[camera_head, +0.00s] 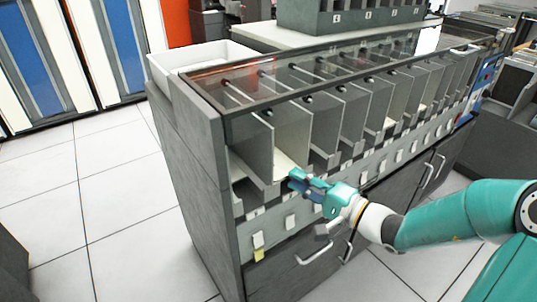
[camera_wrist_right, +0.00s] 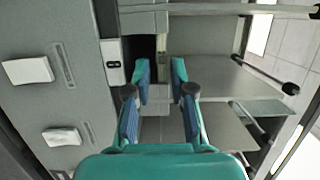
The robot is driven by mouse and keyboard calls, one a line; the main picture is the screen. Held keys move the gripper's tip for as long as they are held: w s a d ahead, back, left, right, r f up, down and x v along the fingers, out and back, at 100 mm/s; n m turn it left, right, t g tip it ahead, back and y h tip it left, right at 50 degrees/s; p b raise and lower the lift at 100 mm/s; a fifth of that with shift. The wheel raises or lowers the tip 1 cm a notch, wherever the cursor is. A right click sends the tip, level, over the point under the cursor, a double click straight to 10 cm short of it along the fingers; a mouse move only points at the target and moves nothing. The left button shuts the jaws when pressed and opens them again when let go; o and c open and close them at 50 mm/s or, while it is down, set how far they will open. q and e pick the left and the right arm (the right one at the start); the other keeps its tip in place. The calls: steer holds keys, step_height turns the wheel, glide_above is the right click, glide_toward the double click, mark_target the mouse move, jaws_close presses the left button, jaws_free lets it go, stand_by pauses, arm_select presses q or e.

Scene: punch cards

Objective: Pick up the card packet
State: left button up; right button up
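A pale cream patch, which looks like the card packet (camera_head: 284,163), lies low in a front pocket of the grey card sorter (camera_head: 190,165). My right gripper (camera_head: 297,183) is at the front of that pocket, just below and right of the patch. In the right wrist view, the gripper (camera_wrist_right: 161,75) is open, its two blue-padded fingers apart with a dark slot and grey pocket parts showing between them. I cannot clearly pick out the packet there, nor see any contact. My left gripper is not in view.
Upright grey dividers (camera_head: 293,133) flank the pockets, under a clear cover with a dark frame. White labels (camera_wrist_right: 27,70) sit on the front panel.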

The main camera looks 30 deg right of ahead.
mark_target(283, 170)
steer(key=x, duration=0.5)
steer(key=shift+s, duration=0.1)
jaws_close()
